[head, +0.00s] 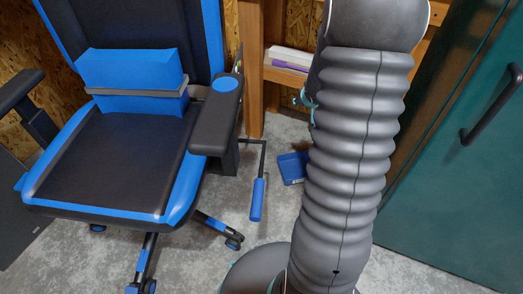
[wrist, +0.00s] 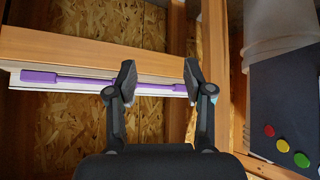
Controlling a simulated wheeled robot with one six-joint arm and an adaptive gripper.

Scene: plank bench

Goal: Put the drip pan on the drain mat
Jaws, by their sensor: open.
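A small blue tray-like thing (head: 292,168), which may be the drip pan, lies on the concrete floor in the head view, partly hidden behind my arm. I cannot pick out a drain mat in either view. My gripper (wrist: 158,75) is open in the wrist view, with nothing between its fingers. Beyond the fingers, a purple bar (wrist: 68,78) lies along a white strip at a wooden beam. I cannot tell whether the fingers touch it. The head view does not clearly show my gripper.
A black and blue office chair (head: 120,140) stands at left. A blue-handled tool (head: 257,198) is near its armrest. A green cabinet (head: 460,170) stands at right. The wrist view shows a dark panel (wrist: 285,105) with coloured dots and a translucent container (wrist: 275,25).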

